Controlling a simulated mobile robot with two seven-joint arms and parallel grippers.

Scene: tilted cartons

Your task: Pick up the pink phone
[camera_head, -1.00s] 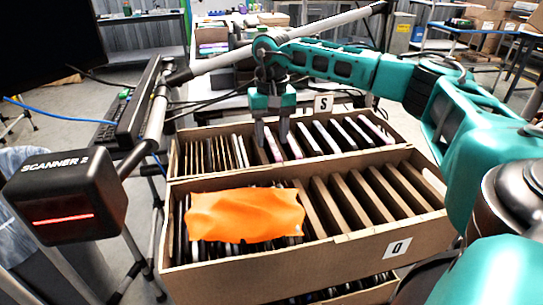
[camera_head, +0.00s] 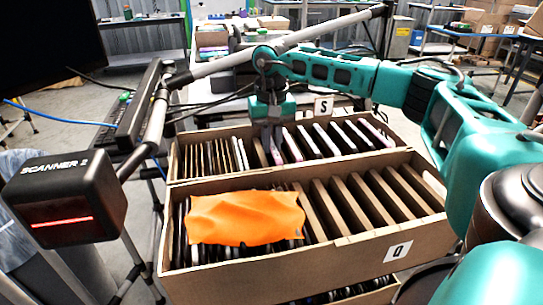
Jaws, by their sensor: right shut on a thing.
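My right gripper (camera_head: 272,143) points down into the rear carton (camera_head: 178,156), marked S. Its fingers are close together on the top of a thin pinkish phone (camera_head: 276,157), which still stands in the carton's row. The phone's upper part is partly hidden by the fingers, and its lower part is inside the carton. Another pinkish-edged phone (camera_head: 292,148) stands just right of it. My left gripper is not in view.
A scanner (camera_head: 65,195) on a stand is at the left. A grey pole crosses above, behind my right gripper.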

